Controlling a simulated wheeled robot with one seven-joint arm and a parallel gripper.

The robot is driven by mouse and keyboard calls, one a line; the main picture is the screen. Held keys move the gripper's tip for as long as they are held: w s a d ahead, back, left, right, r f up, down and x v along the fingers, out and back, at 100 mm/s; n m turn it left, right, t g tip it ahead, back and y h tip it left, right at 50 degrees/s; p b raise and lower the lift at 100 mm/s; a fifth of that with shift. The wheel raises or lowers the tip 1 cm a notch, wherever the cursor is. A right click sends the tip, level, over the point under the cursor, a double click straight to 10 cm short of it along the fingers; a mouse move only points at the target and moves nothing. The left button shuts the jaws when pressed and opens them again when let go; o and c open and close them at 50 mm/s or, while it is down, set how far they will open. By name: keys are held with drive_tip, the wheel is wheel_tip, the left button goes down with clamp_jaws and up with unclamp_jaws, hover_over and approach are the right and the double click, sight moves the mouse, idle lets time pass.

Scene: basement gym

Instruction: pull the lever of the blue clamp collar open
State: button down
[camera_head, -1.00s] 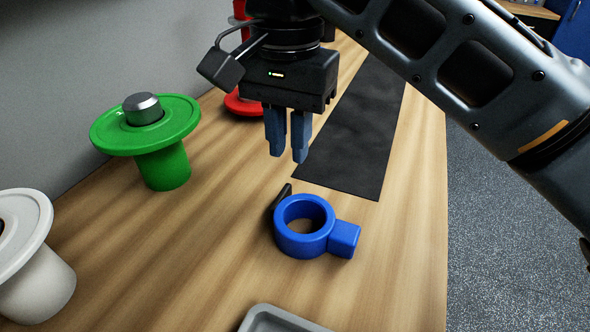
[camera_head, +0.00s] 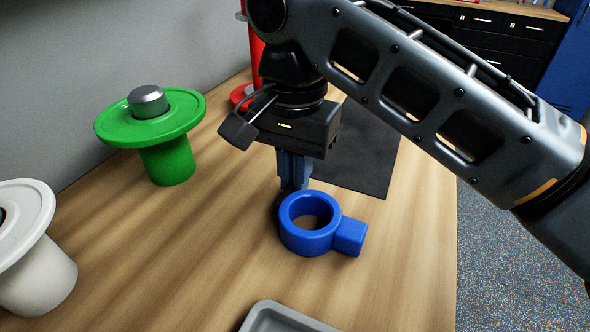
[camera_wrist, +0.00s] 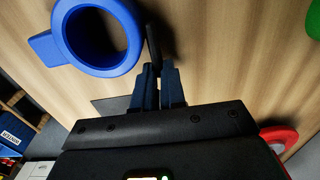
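The blue clamp collar (camera_head: 308,238) lies flat on the wooden bench, its square block (camera_head: 349,236) pointing right. It also shows at the upper left of the wrist view (camera_wrist: 125,60). Its black lever (camera_wrist: 152,42) stands out beside the ring in the wrist view; in the head view it is mostly hidden by the fingers. My gripper (camera_head: 294,186) is down at the ring's far left side, its blue fingers close together. In the wrist view the fingertips (camera_wrist: 158,68) are on either side of the lever's end, with almost no gap, and look closed on it.
A green flanged spool (camera_head: 167,160) with a metal knob and a white one (camera_head: 38,275) stand on the left. A red object (camera_head: 243,94) stands behind my gripper. A dark mat (camera_head: 360,165) lies beyond the collar. A grey tray (camera_head: 270,318) sits at the near edge.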

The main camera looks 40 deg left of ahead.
drive_tip(key=shift+r+p, duration=0.1)
drive_tip(key=shift+p, duration=0.2)
drive_tip(key=p, duration=0.1)
drive_tip(key=n+p, duration=0.1)
drive_tip(key=a+n+p, duration=0.1)
drive_tip(key=p, duration=0.1)
drive_tip(key=shift+s+r, duration=0.25)
drive_tip(key=n+p, duration=0.1)
drive_tip(key=a+n+p, duration=0.1)
drive_tip(key=n+p, duration=0.1)
drive_tip(key=s+n+p, duration=0.1)
drive_tip(key=p, duration=0.1)
drive_tip(key=shift+s+a+n, duration=0.1)
drive_tip(key=shift+a+n, duration=0.25)
drive_tip(key=shift+n, duration=0.05)
drive_tip(key=n+p, duration=0.1)
drive_tip(key=p, duration=0.1)
drive_tip(key=s+a+n+p, duration=0.1)
drive_tip(key=n+p, duration=0.1)
drive_tip(key=shift+s+f+n, duration=0.1)
drive_tip(key=shift+s+n, duration=0.05)
drive_tip(key=shift+n, duration=0.15)
drive_tip(key=n+p, duration=0.1)
drive_tip(key=s+n+p, duration=0.1)
drive_tip(key=n, duration=0.1)
drive_tip(key=shift+s+a+f, duration=0.1)
drive_tip(key=shift+s+a, duration=0.05)
drive_tip(key=shift+s+f+n, duration=0.1)
drive_tip(key=shift+f+n, duration=0.05)
drive_tip(key=shift+n, duration=0.35)
